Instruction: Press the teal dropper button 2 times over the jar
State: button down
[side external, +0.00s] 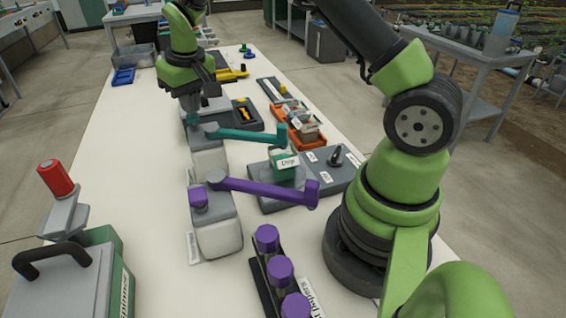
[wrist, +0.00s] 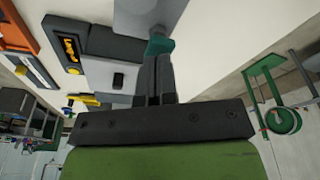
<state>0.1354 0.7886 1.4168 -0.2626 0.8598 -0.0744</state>
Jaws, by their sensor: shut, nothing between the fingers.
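The teal dropper stands on the white table, with a grey-white body (side external: 208,155) and a teal arm (side external: 245,135) reaching right. Its teal button (side external: 192,119) is at the left end, just under my gripper (side external: 190,108). The arm's outer end hangs over the green jar (side external: 284,172), which bears a white label. In the wrist view, my gripper (wrist: 157,58) has its dark fingers together and empty. The teal button (wrist: 160,45) shows right at the fingertips. I cannot tell whether they touch it or how far it is pressed.
A purple dropper (side external: 222,225) stands nearer the camera, its arm (side external: 260,188) reaching right. A rack with purple-capped bottles (side external: 280,270) is in front. An orange tray (side external: 292,126) and grey trays lie to the right. A grey-green box (side external: 70,285) and a red-topped stand (side external: 58,185) are at left.

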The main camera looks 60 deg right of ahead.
jog(key=shift+f, duration=0.95)
jog(key=shift+r, duration=1.65)
jog(key=shift+f, duration=0.2)
jog(key=shift+f, duration=1.4)
jog(key=shift+r, duration=1.6)
